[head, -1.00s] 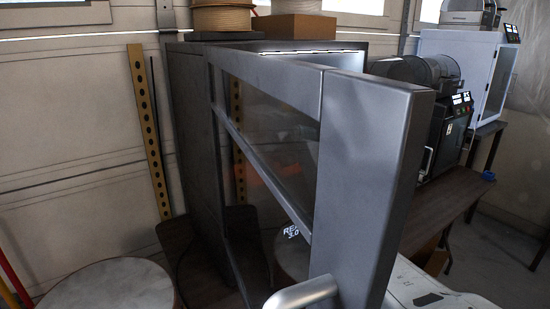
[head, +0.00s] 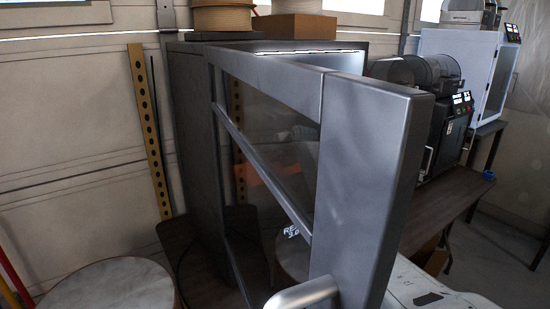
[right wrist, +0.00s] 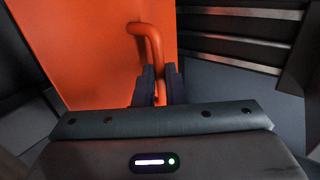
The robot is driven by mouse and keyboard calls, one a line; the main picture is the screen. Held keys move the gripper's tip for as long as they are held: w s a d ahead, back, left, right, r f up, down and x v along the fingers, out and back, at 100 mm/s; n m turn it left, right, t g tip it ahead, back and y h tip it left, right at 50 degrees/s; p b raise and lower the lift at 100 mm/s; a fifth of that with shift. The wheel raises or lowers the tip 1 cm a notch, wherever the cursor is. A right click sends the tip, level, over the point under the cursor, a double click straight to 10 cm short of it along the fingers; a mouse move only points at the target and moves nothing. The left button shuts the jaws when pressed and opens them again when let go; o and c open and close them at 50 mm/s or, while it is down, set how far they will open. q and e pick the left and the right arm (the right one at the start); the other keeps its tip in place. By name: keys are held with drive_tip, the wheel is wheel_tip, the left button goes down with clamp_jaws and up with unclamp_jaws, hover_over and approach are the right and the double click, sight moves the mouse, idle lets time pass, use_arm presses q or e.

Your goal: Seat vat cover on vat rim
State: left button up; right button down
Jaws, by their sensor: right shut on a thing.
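The orange vat cover (right wrist: 90,45) fills the upper left of the right wrist view as a flat panel with a bent orange bar handle (right wrist: 150,40). My right gripper (right wrist: 160,88) is shut on that handle, with its two dark fingers on either side of it. In the head view, an orange patch (head: 265,175), likely the same cover, shows dimly through the door glass of the grey printer cabinet (head: 190,120). The vat and its rim cannot be made out in either view, so the gap between cover and rim cannot be told. My left gripper is not in view.
The cabinet's grey door (head: 365,180) stands open with its handle (head: 300,293) towards me and blocks much of the head view. A filament spool (head: 222,15) and a cardboard box (head: 291,28) sit on top. A round stool (head: 110,287) stands at lower left.

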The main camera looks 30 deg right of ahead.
drive_tip(key=shift+f, duration=0.5)
idle(0.3)
drive_tip(key=c, duration=1.4)
unclamp_jaws()
drive_tip(key=shift+c, duration=0.2)
